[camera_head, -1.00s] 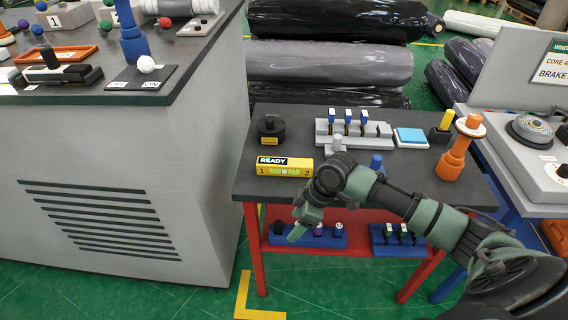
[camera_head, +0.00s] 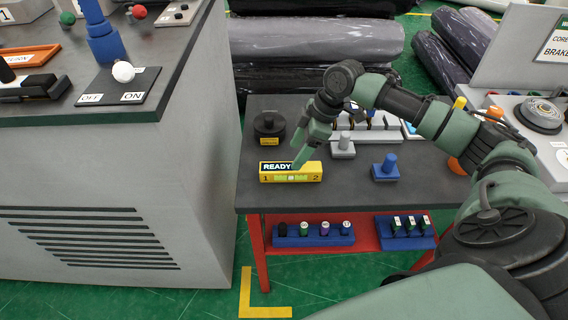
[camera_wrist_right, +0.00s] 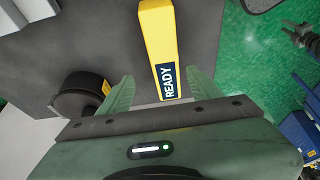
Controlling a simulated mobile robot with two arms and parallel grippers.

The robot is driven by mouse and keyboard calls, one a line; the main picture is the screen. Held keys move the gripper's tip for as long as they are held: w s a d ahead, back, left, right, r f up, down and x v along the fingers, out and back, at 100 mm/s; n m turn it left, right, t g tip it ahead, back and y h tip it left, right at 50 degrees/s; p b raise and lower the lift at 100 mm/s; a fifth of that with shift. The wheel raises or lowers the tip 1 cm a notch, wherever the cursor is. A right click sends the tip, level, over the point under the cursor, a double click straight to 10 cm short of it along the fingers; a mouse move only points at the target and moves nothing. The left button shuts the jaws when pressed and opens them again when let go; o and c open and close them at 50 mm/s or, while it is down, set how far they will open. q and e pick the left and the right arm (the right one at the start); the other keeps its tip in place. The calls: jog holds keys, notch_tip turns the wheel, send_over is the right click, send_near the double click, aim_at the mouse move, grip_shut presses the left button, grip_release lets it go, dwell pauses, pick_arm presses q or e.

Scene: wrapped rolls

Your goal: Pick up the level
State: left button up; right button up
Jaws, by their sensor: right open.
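The level is a yellow bar (camera_head: 308,174) with a dark READY label and a green vial window. It lies flat near the front left edge of the dark tabletop (camera_head: 345,196). My right gripper (camera_head: 300,152) is open and points down just above and behind the level, its fingers overlapping the level's upper edge in the head view. In the right wrist view the fingers (camera_wrist_right: 160,88) are spread, with the level (camera_wrist_right: 158,38) running lengthwise between and beyond them. No contact can be made out. My left gripper is not in view.
A black round canister (camera_head: 268,130) stands behind and left of the level. A grey handled block (camera_head: 343,146) and a blue handled block (camera_head: 386,170) stand to the right. A blue rack (camera_head: 313,235) sits on the red lower shelf. A grey cabinet (camera_head: 205,150) stands left.

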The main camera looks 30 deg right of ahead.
aim_at(288, 166)
jog(key=shift+s+a+f+p, duration=0.1)
jog(key=shift+a+f+p, duration=0.25)
jog(key=shift+f, duration=0.25)
jog(key=shift+s+a+f+p, duration=0.1)
jog(key=shift+a+f+p, duration=0.1)
jog(key=shift+a+f, duration=0.3)
jog(key=x, duration=0.3)
jog(key=shift+w+f+p, duration=0.15)
jog(key=shift+f+p, duration=0.2)
jog(key=shift+p, duration=0.05)
jog(key=shift+w+f, duration=0.1)
jog(key=shift+f, duration=0.1)
jog(key=c, duration=1.4)
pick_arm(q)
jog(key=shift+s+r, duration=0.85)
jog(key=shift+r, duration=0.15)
